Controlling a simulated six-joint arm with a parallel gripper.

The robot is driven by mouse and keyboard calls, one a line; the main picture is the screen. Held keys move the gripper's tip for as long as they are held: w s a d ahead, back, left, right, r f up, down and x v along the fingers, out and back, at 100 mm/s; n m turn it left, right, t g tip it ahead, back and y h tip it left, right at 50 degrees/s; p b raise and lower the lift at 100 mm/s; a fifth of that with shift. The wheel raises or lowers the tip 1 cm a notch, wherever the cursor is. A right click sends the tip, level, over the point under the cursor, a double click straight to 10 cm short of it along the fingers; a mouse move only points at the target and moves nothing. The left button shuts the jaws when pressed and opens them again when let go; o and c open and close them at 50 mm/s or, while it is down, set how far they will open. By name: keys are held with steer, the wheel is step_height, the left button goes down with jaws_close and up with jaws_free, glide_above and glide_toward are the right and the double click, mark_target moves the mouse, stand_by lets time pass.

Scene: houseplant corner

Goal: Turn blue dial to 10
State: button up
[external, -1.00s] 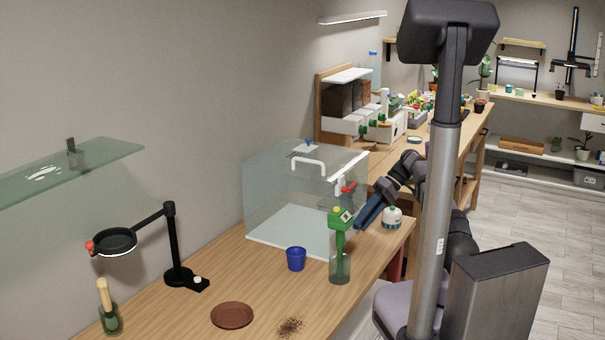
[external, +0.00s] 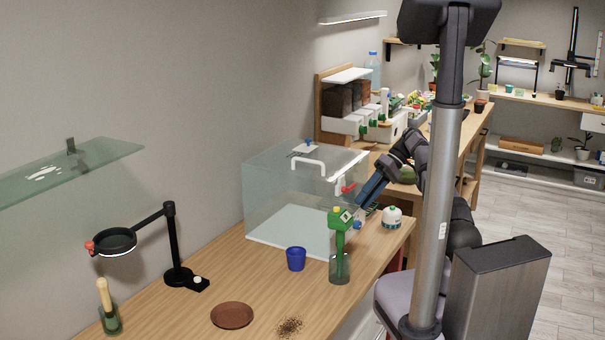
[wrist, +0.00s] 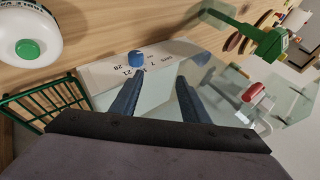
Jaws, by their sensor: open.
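The blue dial (wrist: 136,58) sits on a white panel (wrist: 102,76) printed with dark numbers, among them 7, 21 and 28, in the wrist view. A small blue spot, likely this dial (external: 358,225), shows below my gripper (external: 362,200) in the external view. In the wrist view my gripper (wrist: 158,82) is open and empty. Its two blue fingers point toward the panel, and the dial lies just beyond the left fingertip, not between the fingers. I cannot tell which number the dial points at.
A white round device with a green button (wrist: 26,48) and a green wire rack (wrist: 45,106) lie left of the dial. A green meter (external: 341,219) stands in a glass jar.

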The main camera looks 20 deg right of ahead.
steer(key=shift+r+p, duration=0.8)
steer(key=shift+r, duration=0.35)
